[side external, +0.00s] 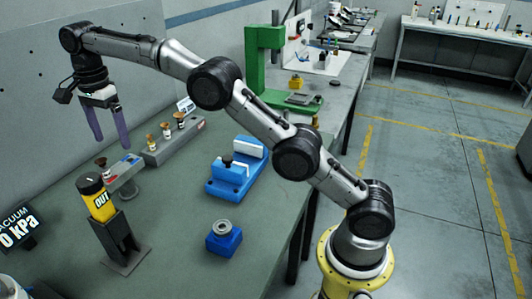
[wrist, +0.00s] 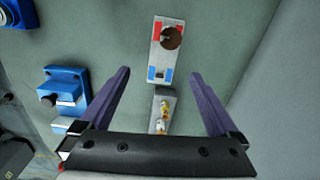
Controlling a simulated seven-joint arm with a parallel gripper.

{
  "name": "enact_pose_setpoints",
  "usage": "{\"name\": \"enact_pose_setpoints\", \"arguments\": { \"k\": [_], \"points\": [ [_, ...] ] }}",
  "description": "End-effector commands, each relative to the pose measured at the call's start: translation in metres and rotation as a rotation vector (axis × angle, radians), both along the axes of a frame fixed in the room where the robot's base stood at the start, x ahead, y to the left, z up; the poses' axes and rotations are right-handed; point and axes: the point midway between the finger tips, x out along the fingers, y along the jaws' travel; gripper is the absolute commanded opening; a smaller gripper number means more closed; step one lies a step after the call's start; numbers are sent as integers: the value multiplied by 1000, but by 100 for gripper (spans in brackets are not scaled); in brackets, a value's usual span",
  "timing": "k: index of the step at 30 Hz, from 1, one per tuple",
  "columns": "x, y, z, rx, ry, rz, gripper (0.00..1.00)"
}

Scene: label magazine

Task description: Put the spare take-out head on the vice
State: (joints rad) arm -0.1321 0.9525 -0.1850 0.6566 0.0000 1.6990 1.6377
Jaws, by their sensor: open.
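The blue vice (side external: 222,180) stands on the green-grey bench right of my gripper in the side view. It also shows at the left of the wrist view (wrist: 66,84). Several small brass-and-dark heads stand on a grey rack (side external: 188,141) behind my gripper, one of them here (side external: 165,130); which one is the spare cannot be told. The rack (wrist: 164,96) also shows between my fingers in the wrist view. My gripper (side external: 111,142) hangs fingers down above the bench, open and empty. Its purple fingers also frame the wrist view (wrist: 160,74).
A yellow cylinder marked OUT (side external: 99,203) sits on a dark stand. Beside it is a grey plate (side external: 124,173) with red and blue marks and a brown cup (wrist: 171,38). A blue block with a metal ring (side external: 223,240) stands near the front. A green press (side external: 256,62) stands behind.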

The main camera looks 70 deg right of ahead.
Motion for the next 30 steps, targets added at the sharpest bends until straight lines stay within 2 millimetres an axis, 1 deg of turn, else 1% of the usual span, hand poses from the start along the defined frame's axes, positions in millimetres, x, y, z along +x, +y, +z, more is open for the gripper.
{"name": "enact_pose_setpoints", "arguments": {
  "k": [1,4,6,8,9,11,12,14,15,17,18,20,22,24,26,27,30],
  "points": [
    [-8,-4,16,2,-20,37,96],
    [-29,-13,44,-1,-56,150,96],
    [-49,-19,61,-6,-83,239,96],
    [-66,-24,75,-12,-107,314,96],
    [-79,-28,82,-18,-123,362,96],
    [-99,-33,92,-28,-147,438,96],
    [-113,-37,98,-35,-162,487,96],
    [-135,-41,104,-49,-186,561,96],
    [-150,-44,107,-59,-201,612,96],
    [-173,-49,110,-76,-222,685,96],
    [-189,-52,111,-88,-236,734,96],
    [-213,-56,110,-109,-257,808,96],
    [-242,-60,106,-135,-279,894,96],
    [-270,-64,99,-165,-301,979,96],
    [-294,-67,90,-192,-317,1051,96],
    [-310,-69,83,-210,-328,1099,96],
    [-348,-72,63,-261,-350,1216,96]
  ]
}}
